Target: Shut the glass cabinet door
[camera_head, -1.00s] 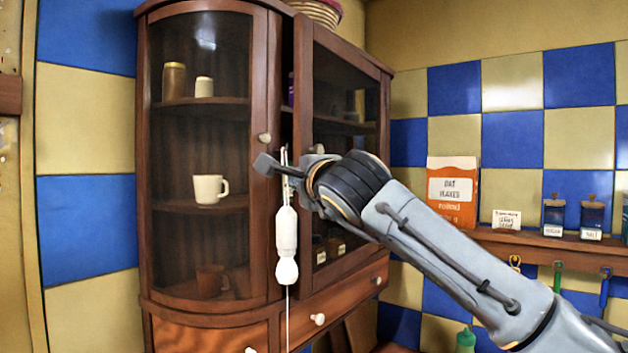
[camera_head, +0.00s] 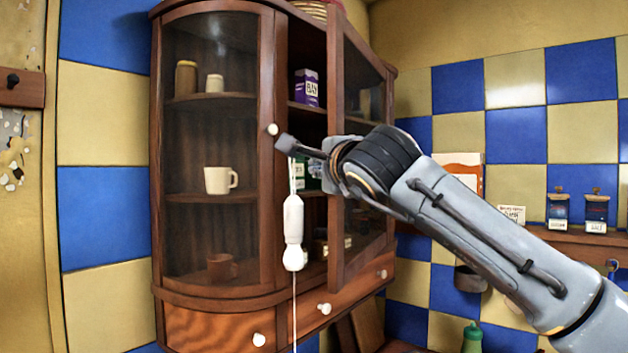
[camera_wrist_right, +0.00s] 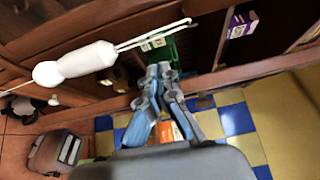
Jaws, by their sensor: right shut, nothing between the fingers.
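The wooden cabinet (camera_head: 268,200) has a curved glass front on the left, which is closed. Its right glass door (camera_head: 365,95) stands ajar, with its free edge (camera_head: 336,250) swung out toward me and a dark gap showing the shelves. My right gripper (camera_head: 288,146) is shut and empty, in front of the gap, its wrist overlapping the door's edge. Whether it touches the door I cannot tell. My left gripper is out of view.
A white corded utensil (camera_head: 293,222) hangs by a wire loop in front of the gap, close to my right gripper; its hanger is unclear. A purple box (camera_head: 307,88) stands inside. Jars (camera_head: 596,212) sit on the right shelf. A drawer knob (camera_head: 324,308) protrudes below.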

